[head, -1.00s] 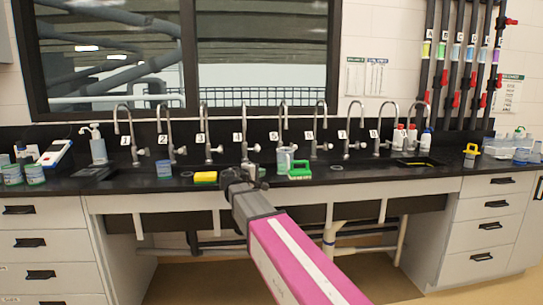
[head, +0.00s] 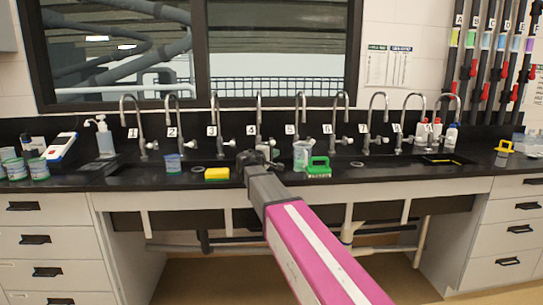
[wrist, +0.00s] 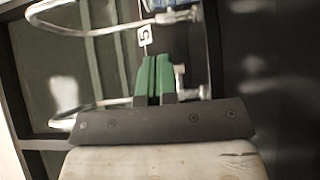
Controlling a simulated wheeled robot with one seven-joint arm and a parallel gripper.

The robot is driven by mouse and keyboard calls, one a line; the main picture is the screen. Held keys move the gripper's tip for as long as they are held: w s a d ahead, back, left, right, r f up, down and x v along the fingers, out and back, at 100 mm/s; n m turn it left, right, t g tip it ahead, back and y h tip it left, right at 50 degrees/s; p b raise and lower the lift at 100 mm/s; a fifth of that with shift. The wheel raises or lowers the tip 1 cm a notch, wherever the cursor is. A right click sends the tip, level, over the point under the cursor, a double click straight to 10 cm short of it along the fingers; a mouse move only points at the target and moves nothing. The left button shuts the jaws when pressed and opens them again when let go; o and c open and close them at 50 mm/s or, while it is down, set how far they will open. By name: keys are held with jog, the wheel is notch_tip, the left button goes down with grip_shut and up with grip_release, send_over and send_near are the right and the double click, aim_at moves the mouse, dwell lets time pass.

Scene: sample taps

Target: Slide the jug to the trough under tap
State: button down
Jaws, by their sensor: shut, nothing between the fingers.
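A clear, greenish jug (head: 301,155) stands upright on the black bench below tap 5, beside a green-handled brush (head: 318,168). My gripper (head: 262,158) is over the bench front, just left of the jug and apart from it in the head view. Its green fingertips (wrist: 155,77) are pressed together in the wrist view, with nothing between them. The tap 5 label (wrist: 145,35) shows beyond them, turned sideways. The jug cannot be made out in the wrist view.
A row of numbered taps runs along the back. A yellow sponge (head: 216,174) lies left of my gripper, and a blue-white cup (head: 173,163) stands farther left. A dark sink opening (head: 442,160) is at right, near several bottles (head: 436,130). The bench right of the brush is mostly clear.

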aim_at(298, 150)
jog(key=w+d, duration=0.3)
jog(key=d, duration=0.4)
jog(key=shift+w+d, duration=0.35)
jog(key=shift+d, duration=0.05)
jog(key=shift+d, duration=0.1)
jog(key=shift+d, duration=1.6)
